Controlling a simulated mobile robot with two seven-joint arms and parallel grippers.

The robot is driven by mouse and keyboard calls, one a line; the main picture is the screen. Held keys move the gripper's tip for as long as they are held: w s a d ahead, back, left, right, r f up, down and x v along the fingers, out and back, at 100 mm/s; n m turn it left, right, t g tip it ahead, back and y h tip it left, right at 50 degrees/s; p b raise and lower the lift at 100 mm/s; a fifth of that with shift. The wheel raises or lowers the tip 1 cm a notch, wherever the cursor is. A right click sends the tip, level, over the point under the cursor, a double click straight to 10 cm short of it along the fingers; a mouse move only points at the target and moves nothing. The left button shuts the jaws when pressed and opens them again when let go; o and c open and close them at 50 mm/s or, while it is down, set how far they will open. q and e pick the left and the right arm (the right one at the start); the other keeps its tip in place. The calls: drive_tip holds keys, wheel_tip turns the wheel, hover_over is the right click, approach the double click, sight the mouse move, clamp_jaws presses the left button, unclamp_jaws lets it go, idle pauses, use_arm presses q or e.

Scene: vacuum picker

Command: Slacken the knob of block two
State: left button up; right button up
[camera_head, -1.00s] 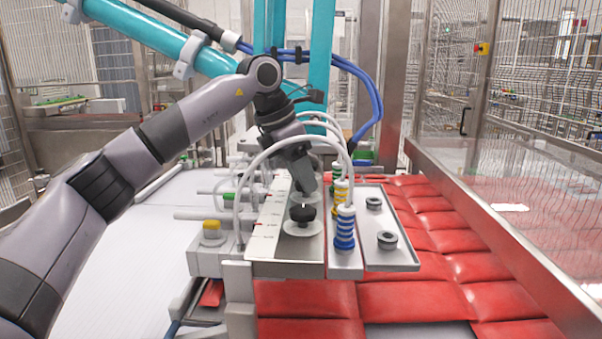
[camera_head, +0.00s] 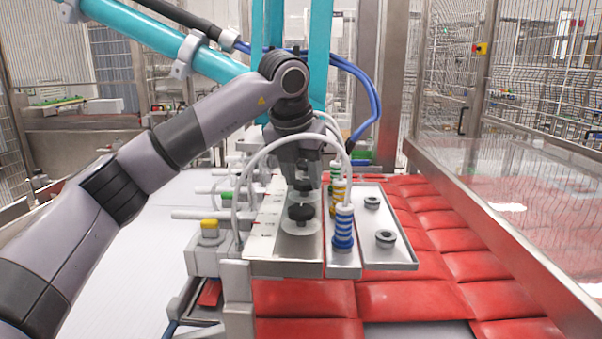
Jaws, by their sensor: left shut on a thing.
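A row of blocks runs along a metal rail, each with a black knob on a pale round disc. The nearest black knob (camera_head: 300,212) stands free. The second black knob (camera_head: 303,186) is just behind it, partly hidden by my left gripper (camera_head: 304,183). My left gripper points down from above with its fingers shut on the second knob. Which numbered block it belongs to cannot be read. My right gripper is out of view.
A blue-striped suction cup (camera_head: 343,228) and a yellow-striped cup (camera_head: 338,193) stand right of the knobs. A tray (camera_head: 400,262) holds two dark rings. White hoses arch close to my gripper. Red packs (camera_head: 420,300) lie below; a clear guard stands right.

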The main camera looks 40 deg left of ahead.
use_arm(q)
drive_tip(key=n, duration=0.2)
drive_tip(key=n+y, duration=0.1)
drive_tip(key=shift+d+r+n, duration=0.1)
drive_tip(key=shift+d+n, duration=0.1)
drive_tip(key=shift+n, duration=0.2)
drive_tip(key=n+g+y, duration=0.1)
drive_tip(key=n, duration=0.2)
drive_tip(key=shift+w+n, duration=0.15)
drive_tip(key=shift+n, duration=0.15)
drive_tip(key=n, duration=0.1)
drive_tip(key=n+g+y, duration=0.1)
drive_tip(key=n, duration=0.1)
drive_tip(key=shift+w+d+n+g, duration=0.15)
drive_tip(key=shift+n+g, duration=0.15)
drive_tip(key=shift+w+n+g+y, duration=0.15)
drive_tip(key=shift+n+g, duration=0.2)
drive_tip(key=shift+n, duration=0.6)
drive_tip(key=shift+n+g+y, duration=0.15)
drive_tip(key=shift+n+g, duration=0.2)
drive_tip(key=shift+n, duration=0.6)
drive_tip(key=o, duration=1.1)
drive_tip(key=shift+c, duration=0.2)
